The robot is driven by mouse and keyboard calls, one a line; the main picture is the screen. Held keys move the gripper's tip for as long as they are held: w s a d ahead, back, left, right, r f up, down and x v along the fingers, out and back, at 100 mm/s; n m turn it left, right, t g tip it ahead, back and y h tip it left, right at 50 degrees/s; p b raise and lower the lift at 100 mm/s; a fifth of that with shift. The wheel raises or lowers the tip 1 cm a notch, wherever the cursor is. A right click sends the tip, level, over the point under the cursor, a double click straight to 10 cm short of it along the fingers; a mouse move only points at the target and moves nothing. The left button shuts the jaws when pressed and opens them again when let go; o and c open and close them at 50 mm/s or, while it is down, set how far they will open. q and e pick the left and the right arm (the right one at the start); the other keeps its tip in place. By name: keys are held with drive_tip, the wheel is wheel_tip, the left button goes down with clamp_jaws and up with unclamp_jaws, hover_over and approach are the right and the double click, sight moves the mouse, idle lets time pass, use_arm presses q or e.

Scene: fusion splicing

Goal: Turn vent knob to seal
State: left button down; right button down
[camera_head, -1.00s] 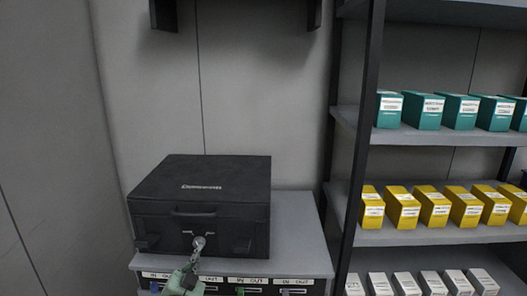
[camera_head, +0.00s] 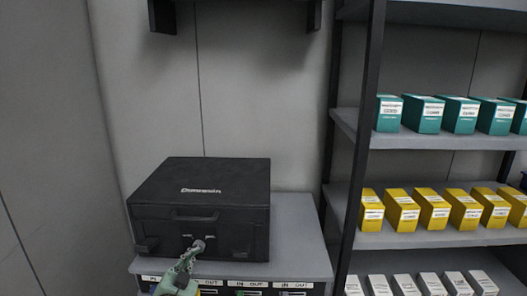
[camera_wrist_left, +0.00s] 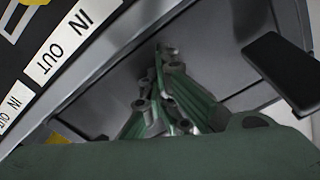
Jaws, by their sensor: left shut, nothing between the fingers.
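A black case (camera_head: 200,192) with white lettering on its lid stands closed on a grey cabinet. A small round grey vent knob (camera_head: 198,245) sits low on the middle of its front. My left gripper (camera_head: 190,256) is just below and in front of the knob, its green fingers closed together with nothing between them. The fingertips overlap the knob's lower edge; I cannot tell if they touch it. In the left wrist view the closed fingers (camera_wrist_left: 166,60) point at the case front, and the knob is hidden behind them. My right gripper is not in view.
The cabinet top (camera_head: 296,240) is clear to the right of the case. IN/OUT labels (camera_head: 247,284) run along the cabinet front below. A dark latch (camera_wrist_left: 280,72) juts from the case front beside the fingers. Shelves of boxes (camera_head: 433,208) stand right.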

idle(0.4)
use_arm(q)
drive_tip(key=shift+a, duration=0.2)
drive_tip(key=shift+s+f, duration=0.1)
drive_tip(key=shift+s, duration=0.45)
drive_tip(key=shift+s+a+f+p, duration=0.15)
drive_tip(key=shift+s+p, duration=0.8)
drive_tip(key=shift+s, duration=1.55)
